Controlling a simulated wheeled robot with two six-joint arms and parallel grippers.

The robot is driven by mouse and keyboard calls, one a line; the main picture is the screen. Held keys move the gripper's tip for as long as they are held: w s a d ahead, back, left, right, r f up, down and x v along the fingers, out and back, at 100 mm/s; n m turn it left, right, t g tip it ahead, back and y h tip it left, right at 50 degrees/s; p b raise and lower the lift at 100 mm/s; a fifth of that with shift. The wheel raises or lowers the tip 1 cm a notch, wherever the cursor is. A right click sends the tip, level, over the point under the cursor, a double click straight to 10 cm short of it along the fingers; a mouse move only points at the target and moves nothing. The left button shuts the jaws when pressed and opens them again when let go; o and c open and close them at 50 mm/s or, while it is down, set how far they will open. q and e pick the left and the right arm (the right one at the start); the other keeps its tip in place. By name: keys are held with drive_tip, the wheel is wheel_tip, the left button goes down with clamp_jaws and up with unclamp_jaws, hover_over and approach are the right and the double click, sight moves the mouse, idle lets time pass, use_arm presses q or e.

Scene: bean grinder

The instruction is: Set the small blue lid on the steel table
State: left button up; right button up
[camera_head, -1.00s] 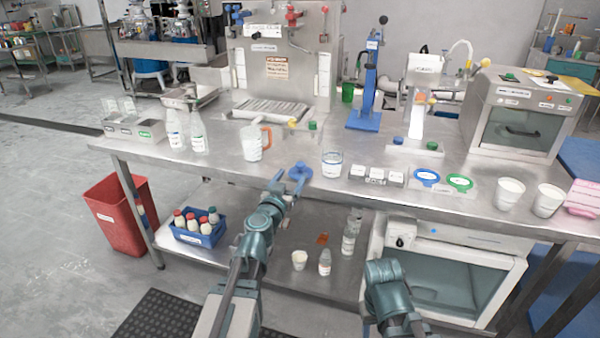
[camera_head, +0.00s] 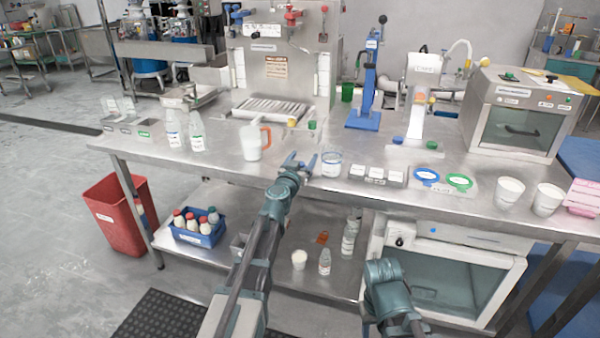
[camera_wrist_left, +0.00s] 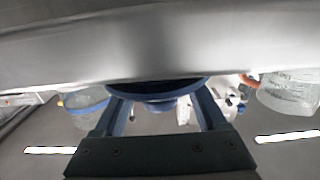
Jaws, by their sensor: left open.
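The small blue lid (camera_wrist_left: 160,92) shows in the left wrist view as a dark blue disc with a smaller blue part on it, against the grey steel surface and between the finger ends. My left gripper (camera_head: 300,164) is open at the front edge of the steel table (camera_head: 225,165), between the orange-handled jug and the glass beaker. Its spread fingers also show in the left wrist view (camera_wrist_left: 160,115). In the head view the lid cannot be told apart from the blue fingers. My right gripper is out of view; only part of that arm shows.
The jug (camera_head: 251,143) stands left of the left gripper and the beaker (camera_head: 331,163) close on its right. White labelled blocks (camera_head: 376,175) and blue and green rings (camera_head: 442,180) lie further right. A lower shelf (camera_head: 275,250) holds bottles and a blue crate (camera_head: 198,230).

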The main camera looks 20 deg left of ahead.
use_arm(q)
drive_tip(key=shift+w, duration=0.1)
clamp_jaws()
idle(0.3)
drive_tip(key=shift+r, duration=0.1)
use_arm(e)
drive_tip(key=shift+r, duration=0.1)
